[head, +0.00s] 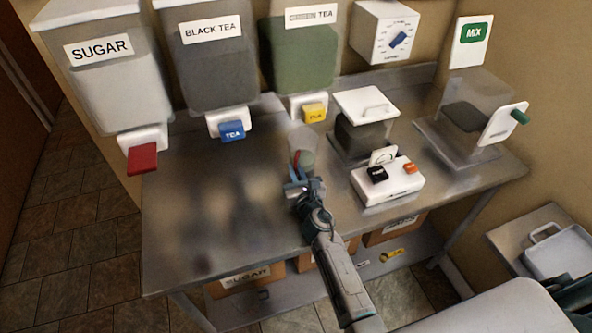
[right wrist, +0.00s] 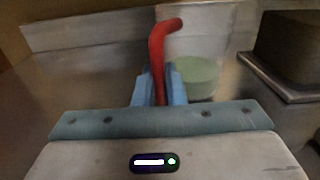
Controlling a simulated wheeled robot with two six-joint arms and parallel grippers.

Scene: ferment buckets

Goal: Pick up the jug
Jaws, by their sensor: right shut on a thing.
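The jug (head: 306,141) is a clear vessel with a red handle and something green low inside it. It is at the middle of the steel table, below the green tea dispenser's yellow tap. My right gripper (head: 303,186) is shut on the jug's red handle. In the right wrist view the handle (right wrist: 158,55) rises between the blue fingers, and the green contents (right wrist: 196,80) show just beyond. Whether the jug touches the table is hard to tell. My left gripper is not in view.
Sugar (head: 110,85), black tea (head: 215,70) and green tea (head: 303,55) dispensers stand along the back. A lidded dark container (head: 365,105), a white button box (head: 387,181) and a clear mixing station (head: 470,125) are to the right. The table's left half (head: 215,220) is clear.

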